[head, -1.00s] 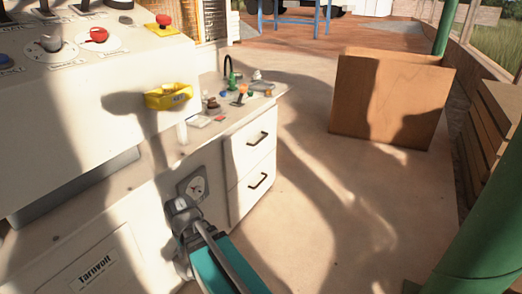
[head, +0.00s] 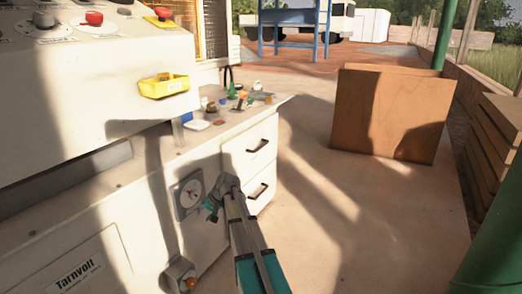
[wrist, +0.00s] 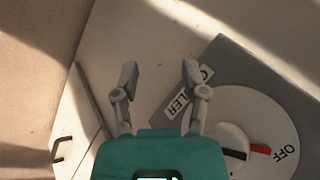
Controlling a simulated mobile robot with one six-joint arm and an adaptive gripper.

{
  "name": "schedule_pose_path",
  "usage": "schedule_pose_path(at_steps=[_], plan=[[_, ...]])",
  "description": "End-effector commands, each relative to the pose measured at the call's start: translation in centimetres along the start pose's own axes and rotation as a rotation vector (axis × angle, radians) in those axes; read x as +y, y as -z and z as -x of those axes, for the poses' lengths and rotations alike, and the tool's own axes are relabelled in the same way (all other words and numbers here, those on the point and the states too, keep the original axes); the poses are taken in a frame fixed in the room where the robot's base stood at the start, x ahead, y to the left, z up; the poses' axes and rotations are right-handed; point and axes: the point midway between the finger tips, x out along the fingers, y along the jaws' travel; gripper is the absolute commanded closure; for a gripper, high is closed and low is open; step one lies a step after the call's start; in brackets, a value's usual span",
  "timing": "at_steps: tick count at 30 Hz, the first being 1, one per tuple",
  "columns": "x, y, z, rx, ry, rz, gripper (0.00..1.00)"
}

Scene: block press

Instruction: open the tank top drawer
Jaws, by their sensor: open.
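The white top drawer (head: 246,142) is closed in the cabinet front, with a dark bar handle (head: 258,146). A second closed drawer (head: 250,190) with a similar handle (head: 258,190) is below it. In the head view my gripper (head: 211,209) is left of and below the top handle, near the dial plate, clear of both handles. In the wrist view my gripper (wrist: 160,73) has two spread fingers with nothing between them. A dark drawer handle (wrist: 58,147) shows there at the lower left; I cannot tell which drawer it belongs to.
A grey dial plate (head: 188,194) is on the cabinet left of the drawers; its "OFF" dial (wrist: 262,125) is close right of my gripper. A wooden box (head: 385,115) stands right. Floor before the drawers (head: 310,220) is clear.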

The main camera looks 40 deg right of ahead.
Motion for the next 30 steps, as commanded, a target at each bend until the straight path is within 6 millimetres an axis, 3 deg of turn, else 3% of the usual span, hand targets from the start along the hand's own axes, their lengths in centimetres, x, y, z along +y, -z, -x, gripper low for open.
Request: schedule_pose_path(at_steps=[1, 3, 11, 18, 24, 30], plan=[[1.1, 3.0, 0.8, 0.024, 0.035, -0.034, 0.43], [2.5, 5.8, 2.1, 0.057, 0.089, -0.078, 0.43], [8.8, 16.1, 8.3, 0.188, 0.288, -0.232, 0.43], [16.9, 24.5, 16.2, 0.328, 0.471, -0.364, 0.43], [23.6, 29.3, 22.9, 0.436, 0.603, -0.449, 0.43], [27.6, 31.4, 27.0, 0.500, 0.678, -0.494, 0.43]])
